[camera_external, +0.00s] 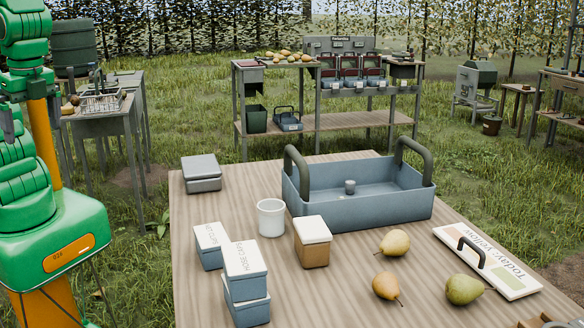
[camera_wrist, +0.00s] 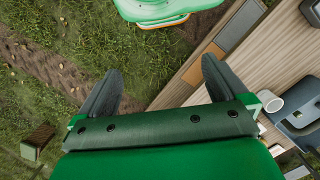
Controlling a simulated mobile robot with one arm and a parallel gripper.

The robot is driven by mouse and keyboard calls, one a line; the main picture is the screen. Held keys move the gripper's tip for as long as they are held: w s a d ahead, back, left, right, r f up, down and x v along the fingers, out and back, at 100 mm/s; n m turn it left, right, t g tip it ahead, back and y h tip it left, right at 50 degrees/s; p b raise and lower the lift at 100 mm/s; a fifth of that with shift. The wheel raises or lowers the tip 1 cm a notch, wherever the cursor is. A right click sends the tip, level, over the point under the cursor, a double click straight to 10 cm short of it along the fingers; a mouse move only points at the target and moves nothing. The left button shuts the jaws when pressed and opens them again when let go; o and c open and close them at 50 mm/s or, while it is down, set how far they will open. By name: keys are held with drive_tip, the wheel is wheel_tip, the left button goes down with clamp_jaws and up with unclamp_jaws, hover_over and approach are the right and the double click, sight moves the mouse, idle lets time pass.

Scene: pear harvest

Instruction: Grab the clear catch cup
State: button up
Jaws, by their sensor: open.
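A pale, whitish cup (camera_external: 271,217) stands upright on the wooden table, left of the blue-grey tray; I cannot tell whether it is clear. A white round cup also shows at the right edge of the wrist view (camera_wrist: 298,96). Small cups (camera_external: 364,89) sit under the dispensers on the far bench, too small to tell if they are clear. My gripper (camera_wrist: 162,66) is open and empty, its dark fingers spread over grass beside the table's edge.
The blue-grey tray (camera_external: 365,212) with two tall handles holds a small grey cylinder (camera_external: 350,187). Lidded boxes (camera_external: 246,270) stand near the table's front left. Several pears (camera_external: 396,243) and a handled sign board (camera_external: 487,260) lie to the right. The dispenser bench (camera_external: 328,124) stands behind on grass.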

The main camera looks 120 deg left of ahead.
drive_tip(key=w+a+r+n+t+y, duration=0.15)
drive_tip(key=w+a+t, duration=0.25)
drive_tip(key=w+a, duration=0.75)
drive_tip(key=w+a+r+t+y, duration=0.3)
drive_tip(key=w+a+t, duration=0.3)
drive_tip(key=a, duration=1)
drive_tip(key=w+a+r+t+y, duration=0.2)
drive_tip(key=w+a+r+t, duration=0.1)
drive_tip(key=w+a, duration=0.9)
drive_tip(key=shift+s+f+m+t+h, duration=0.8)
drive_tip(key=shift+s+f+h, duration=1.65)
drive_tip(key=shift+f+h, duration=0.85)
approach(282, 225)
drive_tip(key=shift+s+a+r, duration=0.15)
drive_tip(key=shift+s+r, duration=0.15)
drive_tip(key=shift+s, duration=0.35)
drive_tip(key=shift+w+f, duration=0.15)
drive_tip(key=shift+f, duration=0.05)
drive_tip(key=shift+x, duration=3.75)
drive_tip(key=shift+c, duration=0.3)
